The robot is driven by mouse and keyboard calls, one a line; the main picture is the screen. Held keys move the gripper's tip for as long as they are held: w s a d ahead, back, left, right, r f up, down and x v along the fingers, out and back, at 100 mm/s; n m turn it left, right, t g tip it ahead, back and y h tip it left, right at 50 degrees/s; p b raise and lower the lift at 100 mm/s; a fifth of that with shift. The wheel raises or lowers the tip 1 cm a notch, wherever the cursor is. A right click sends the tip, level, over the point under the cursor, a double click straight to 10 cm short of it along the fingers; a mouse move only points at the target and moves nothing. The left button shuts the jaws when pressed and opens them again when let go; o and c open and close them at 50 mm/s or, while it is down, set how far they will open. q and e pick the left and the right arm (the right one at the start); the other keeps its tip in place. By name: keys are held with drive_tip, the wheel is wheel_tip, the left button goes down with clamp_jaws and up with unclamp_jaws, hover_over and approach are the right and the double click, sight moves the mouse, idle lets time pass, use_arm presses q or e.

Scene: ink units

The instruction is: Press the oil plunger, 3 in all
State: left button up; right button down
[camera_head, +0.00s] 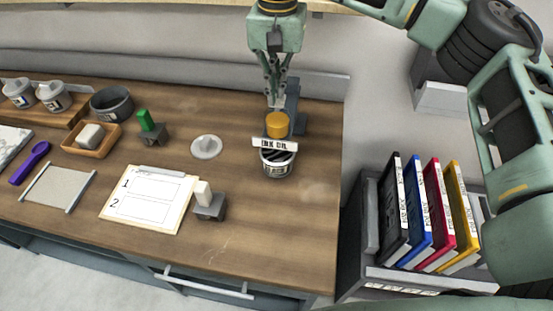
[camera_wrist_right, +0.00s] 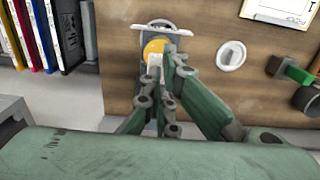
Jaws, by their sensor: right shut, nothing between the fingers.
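The oil plunger has a yellow-orange cap (camera_head: 277,124) above a white label reading "INK OIL" (camera_head: 275,144). A round pot (camera_head: 277,163) with dark contents sits just below the label. My right gripper (camera_head: 276,103) is shut and empty, pointing down with its fingertips at the top of the yellow cap. I cannot tell whether they touch it. In the right wrist view the fingers partly hide the yellow cap (camera_wrist_right: 154,47). My left gripper is not in view.
A white round lid (camera_head: 206,146) lies left of the oil unit. A rack of black, blue, red and yellow cartridges (camera_head: 432,215) stands right of the table edge. The table front right is clear.

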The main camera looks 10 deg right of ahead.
drive_tip(key=shift+f+b, duration=0.7)
drive_tip(key=shift+f, duration=0.45)
drive_tip(key=shift+r+p, duration=1.1)
drive_tip(key=shift+r, duration=0.5)
wheel_tip(320, 180, up, 6)
drive_tip(key=p, duration=0.4)
drive_tip(key=shift+f, duration=0.1)
